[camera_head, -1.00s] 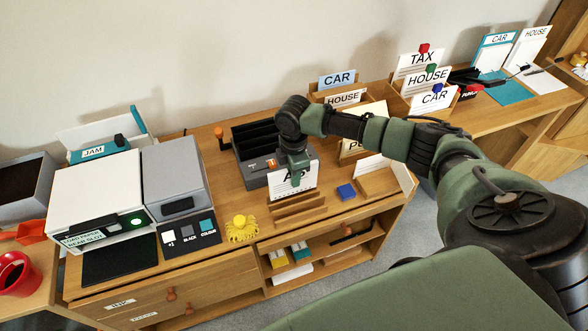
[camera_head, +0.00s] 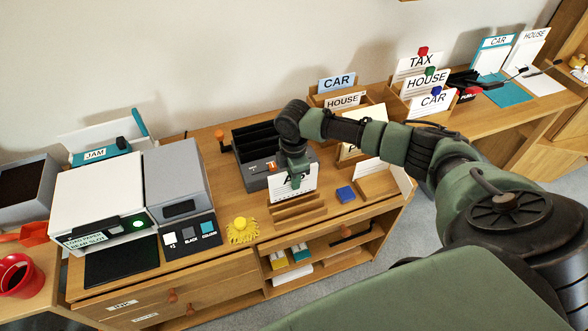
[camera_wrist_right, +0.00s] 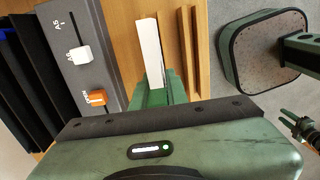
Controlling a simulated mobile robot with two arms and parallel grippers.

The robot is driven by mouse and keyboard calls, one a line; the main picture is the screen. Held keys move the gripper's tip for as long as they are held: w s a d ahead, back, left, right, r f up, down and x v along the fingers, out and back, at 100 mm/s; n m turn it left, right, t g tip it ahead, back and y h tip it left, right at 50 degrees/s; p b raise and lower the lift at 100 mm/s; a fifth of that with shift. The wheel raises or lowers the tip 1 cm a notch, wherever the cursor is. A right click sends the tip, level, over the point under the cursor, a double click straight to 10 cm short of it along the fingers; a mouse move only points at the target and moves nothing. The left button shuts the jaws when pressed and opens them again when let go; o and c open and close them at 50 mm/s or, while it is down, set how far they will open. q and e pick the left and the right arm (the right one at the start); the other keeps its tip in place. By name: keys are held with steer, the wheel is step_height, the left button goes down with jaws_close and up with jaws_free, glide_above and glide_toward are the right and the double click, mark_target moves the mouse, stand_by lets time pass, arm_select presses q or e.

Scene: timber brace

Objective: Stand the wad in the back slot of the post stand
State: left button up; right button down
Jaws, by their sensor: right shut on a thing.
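The wad (camera_head: 281,190) is a white, lettered stack of paper, upright; part of its lettering is hidden behind my fingers. My right gripper (camera_head: 296,181) is shut on it from above. In the right wrist view the wad (camera_wrist_right: 149,50) shows as a thin white edge between the green fingers (camera_wrist_right: 158,92). The post stand (camera_head: 298,212) is a low wooden block with parallel slots, on the cabinet top. The wad is at the stand's back side, and its lower edge meets the stand's back in the picture. I cannot tell whether it is inside the back slot. My left gripper is not in view.
A grey unit with dark bays (camera_head: 262,182) stands close behind the wad; its slider and orange button (camera_wrist_right: 97,97) show in the right wrist view. A blue block (camera_head: 345,193) lies right of the stand, a yellow tufted thing (camera_head: 241,229) left. Card holders stand further right.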

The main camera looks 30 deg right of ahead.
mark_target(294, 194)
steer(key=shift+f, duration=0.1)
stand_by(0.3)
steer(key=shift+f+b, duration=0.9)
steer(key=shift+f, duration=0.95)
steer(key=c, duration=0.8)
jaws_free()
steer(key=shift+c, duration=0.2)
steer(key=shift+r, duration=0.15)
step_height(294, 194, up, 8)
steer(key=p, duration=0.8)
